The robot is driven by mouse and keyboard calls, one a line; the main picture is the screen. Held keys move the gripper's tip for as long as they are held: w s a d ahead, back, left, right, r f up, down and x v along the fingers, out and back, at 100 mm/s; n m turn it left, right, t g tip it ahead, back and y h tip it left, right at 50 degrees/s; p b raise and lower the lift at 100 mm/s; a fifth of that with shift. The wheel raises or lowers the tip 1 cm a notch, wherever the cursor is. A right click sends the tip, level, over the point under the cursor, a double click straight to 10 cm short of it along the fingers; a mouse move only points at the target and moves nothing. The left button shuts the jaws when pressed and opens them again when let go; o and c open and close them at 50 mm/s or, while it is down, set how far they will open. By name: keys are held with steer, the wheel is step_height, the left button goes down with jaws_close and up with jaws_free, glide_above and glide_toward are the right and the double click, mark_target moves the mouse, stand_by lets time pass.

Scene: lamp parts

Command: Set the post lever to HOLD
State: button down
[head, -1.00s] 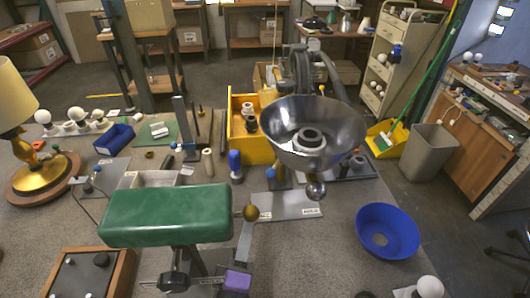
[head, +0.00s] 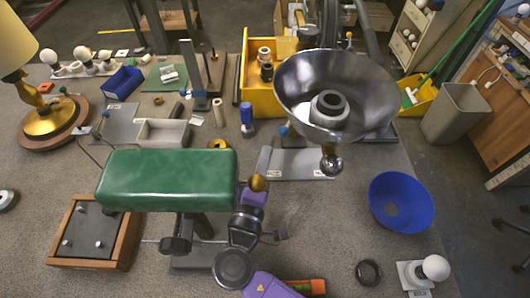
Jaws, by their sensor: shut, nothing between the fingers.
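A grey plate (head: 298,160) with two small white labels lies in the middle of the bench; the label words are too small to read. A steel bowl (head: 300,90) with a dark ring inside hides most of the post behind it. A round steel knob (head: 332,164) shows under the bowl, near the right label. A blue part (head: 290,132) shows below the bowl's left rim. I cannot tell which is the lever's handle. My gripper (head: 267,150) is shut and empty, its narrow grey fingers pointing away at the plate's left edge, apart from the steel knob.
A green padded block (head: 168,178) on a stand, with a brass ball (head: 258,183) at its right end, is close left of my gripper. A yellow bin (head: 259,92) stands behind. A blue bowl (head: 400,201) is at right. Bare bench lies between plate and blue bowl.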

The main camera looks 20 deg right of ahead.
mark_target(292, 120)
steer(key=p+x, duration=0.1)
steer(key=x, duration=0.6)
steer(key=shift+w, duration=0.15)
steer(key=shift+d, duration=0.15)
